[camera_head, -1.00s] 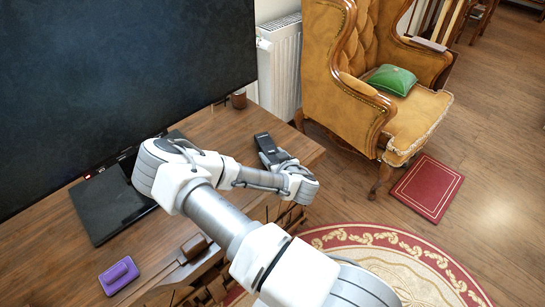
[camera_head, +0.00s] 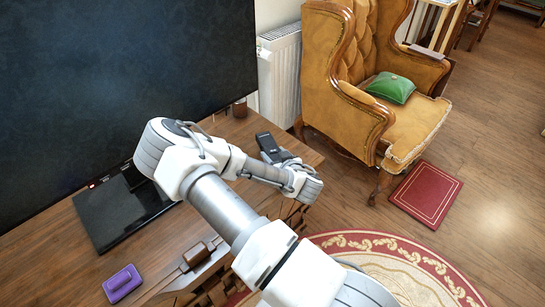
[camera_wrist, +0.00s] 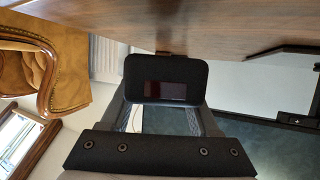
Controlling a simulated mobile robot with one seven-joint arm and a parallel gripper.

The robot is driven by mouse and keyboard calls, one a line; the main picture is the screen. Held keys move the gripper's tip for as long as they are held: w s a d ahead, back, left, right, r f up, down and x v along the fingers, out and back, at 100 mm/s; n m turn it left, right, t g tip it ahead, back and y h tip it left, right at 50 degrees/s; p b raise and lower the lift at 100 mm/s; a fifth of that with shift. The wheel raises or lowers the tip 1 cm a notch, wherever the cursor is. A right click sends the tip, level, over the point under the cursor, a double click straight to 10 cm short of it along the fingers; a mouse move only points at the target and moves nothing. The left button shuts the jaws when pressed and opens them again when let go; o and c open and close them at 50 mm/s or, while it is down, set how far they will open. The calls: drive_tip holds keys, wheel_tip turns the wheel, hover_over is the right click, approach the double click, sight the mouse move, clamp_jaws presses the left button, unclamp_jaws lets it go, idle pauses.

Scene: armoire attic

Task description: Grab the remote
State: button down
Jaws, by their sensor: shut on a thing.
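The remote (camera_head: 267,143) is a dark, rounded slab at the end of my arm, by the right end of the wooden cabinet top. In the wrist view it is a black block (camera_wrist: 165,68) with a dark glossy panel, between my two fingers. My gripper (camera_wrist: 164,101) is shut on it from both sides. In the head view my gripper (camera_head: 272,156) is mostly hidden behind my wrist. I cannot tell how far the remote is above the wood.
A large dark TV (camera_head: 110,80) stands on the wooden cabinet (camera_head: 165,240), with a purple object (camera_head: 122,283) at the front left. A small brown cup (camera_head: 240,108) is at the back. A yellow armchair (camera_head: 345,100) with a green cushion (camera_head: 391,87) stands to the right.

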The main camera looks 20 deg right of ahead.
drive_tip(key=s+d+r+p, duration=0.3)
drive_tip(key=d+r, duration=0.3)
drive_tip(key=d, duration=0.4)
drive_tip(key=shift+s+d+r, duration=0.15)
drive_tip(key=shift+s+r, duration=0.1)
drive_tip(key=shift+s, duration=0.4)
